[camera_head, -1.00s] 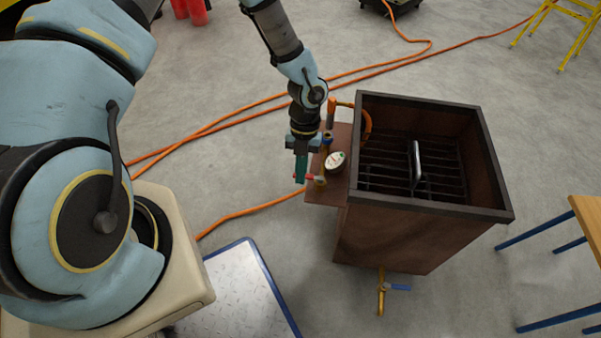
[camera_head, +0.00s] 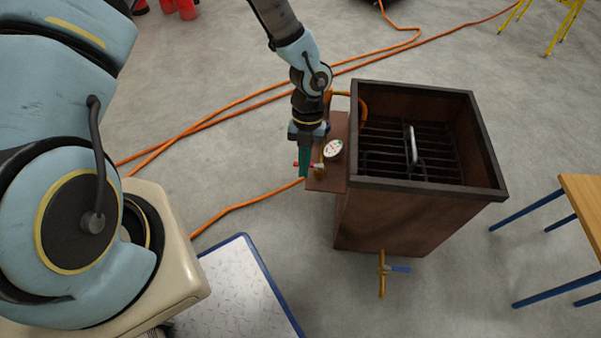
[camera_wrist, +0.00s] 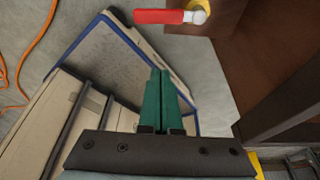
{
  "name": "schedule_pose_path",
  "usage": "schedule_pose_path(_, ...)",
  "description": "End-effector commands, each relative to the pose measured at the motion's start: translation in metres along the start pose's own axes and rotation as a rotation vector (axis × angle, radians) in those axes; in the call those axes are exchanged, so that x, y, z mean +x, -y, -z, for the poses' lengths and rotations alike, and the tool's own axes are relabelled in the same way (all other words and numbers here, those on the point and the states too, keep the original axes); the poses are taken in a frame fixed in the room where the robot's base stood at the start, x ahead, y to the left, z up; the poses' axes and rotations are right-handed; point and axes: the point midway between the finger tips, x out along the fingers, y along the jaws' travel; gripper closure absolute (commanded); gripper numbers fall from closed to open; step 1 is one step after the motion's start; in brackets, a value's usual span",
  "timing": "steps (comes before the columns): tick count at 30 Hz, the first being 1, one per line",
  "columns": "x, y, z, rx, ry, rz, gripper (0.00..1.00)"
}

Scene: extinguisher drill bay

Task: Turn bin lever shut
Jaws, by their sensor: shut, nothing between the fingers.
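The bin (camera_head: 400,215) is a brown, open-topped metal box with a dark rim and a grate inside. A red lever (camera_head: 300,165) sits on a brass valve at the bin's left side shelf, below a round gauge (camera_head: 333,149). In the wrist view the red lever (camera_wrist: 160,16) lies level at the top, its pale pivot at its right end. My gripper (camera_head: 304,174) has green fingers, shut and empty, pointing down beside the lever. In the wrist view my gripper (camera_wrist: 163,80) is apart from the lever. Whether it touches the lever in the head view is unclear.
A blue-handled brass valve (camera_head: 384,270) is low on the bin's front. Orange hoses (camera_head: 225,113) cross the floor behind. A blue-edged metal plate (camera_head: 247,295) lies at front left. A wooden table (camera_head: 583,205) stands at right, and the floor between is open.

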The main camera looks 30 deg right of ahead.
Motion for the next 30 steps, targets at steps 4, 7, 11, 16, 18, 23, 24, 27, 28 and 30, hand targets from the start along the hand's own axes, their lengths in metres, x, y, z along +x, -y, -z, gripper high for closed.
schedule_pose_path(4,-0.032,-0.001,0.000,-0.003,0.003,0.001,1.00)
schedule_pose_path(7,-0.046,-0.002,-0.001,-0.001,0.002,0.001,1.00)
schedule_pose_path(11,-0.057,-0.002,0.000,-0.002,0.001,0.000,1.00)
schedule_pose_path(16,-0.057,-0.004,-0.005,-0.009,0.004,-0.002,1.00)
schedule_pose_path(18,-0.054,-0.006,-0.009,-0.019,0.007,-0.003,1.00)
schedule_pose_path(23,-0.052,-0.011,-0.015,-0.045,0.010,-0.001,1.00)
schedule_pose_path(24,-0.052,-0.011,-0.016,-0.051,0.010,0.002,1.00)
schedule_pose_path(27,-0.054,-0.012,-0.014,-0.065,0.007,0.010,1.00)
schedule_pose_path(28,-0.055,-0.012,-0.013,-0.066,0.008,0.012,1.00)
schedule_pose_path(30,-0.057,-0.012,-0.011,-0.073,0.005,0.017,1.00)
